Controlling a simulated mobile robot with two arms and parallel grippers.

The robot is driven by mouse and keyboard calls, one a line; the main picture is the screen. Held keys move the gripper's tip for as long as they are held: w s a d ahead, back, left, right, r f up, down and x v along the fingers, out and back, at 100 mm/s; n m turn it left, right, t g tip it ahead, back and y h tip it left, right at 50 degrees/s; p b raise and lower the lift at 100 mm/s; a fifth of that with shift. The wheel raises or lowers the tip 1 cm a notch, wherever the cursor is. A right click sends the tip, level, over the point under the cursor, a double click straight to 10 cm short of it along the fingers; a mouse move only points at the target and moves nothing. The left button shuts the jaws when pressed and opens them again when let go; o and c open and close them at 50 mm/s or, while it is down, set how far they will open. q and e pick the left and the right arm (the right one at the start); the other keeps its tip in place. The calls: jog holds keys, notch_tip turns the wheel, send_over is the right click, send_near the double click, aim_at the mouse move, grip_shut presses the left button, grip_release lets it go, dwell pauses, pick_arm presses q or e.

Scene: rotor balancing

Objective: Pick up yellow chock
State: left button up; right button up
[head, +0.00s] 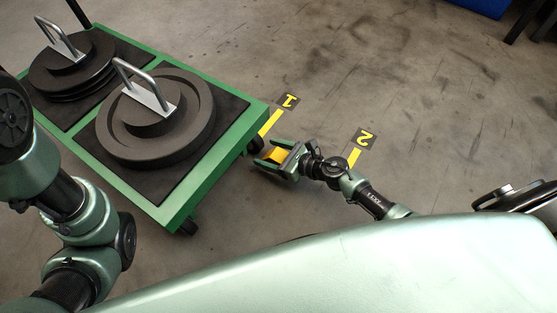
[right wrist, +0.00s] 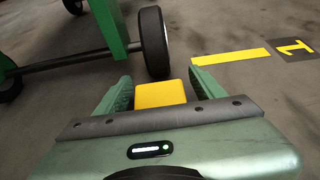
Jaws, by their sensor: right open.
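The yellow chock (right wrist: 160,94) lies on the floor just in front of the cart's black wheel (right wrist: 153,42). It sits between the open fingers of my right gripper (right wrist: 160,90), and its lower part is hidden by the gripper body. In the head view the right gripper (head: 270,159) is low beside the cart's right edge, with the yellow chock (head: 282,154) showing between its fingers. I cannot tell whether the fingers touch the chock. My left arm comes in at the left of the head view, but its gripper does not show.
The green cart (head: 203,190) carries two dark round rotor parts with metal handles, one at the right (head: 190,135) and one behind at the left (head: 85,75). Floor markers "1" (head: 288,101) and "2" (head: 365,138) have yellow strips.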

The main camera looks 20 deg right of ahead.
grip_shut()
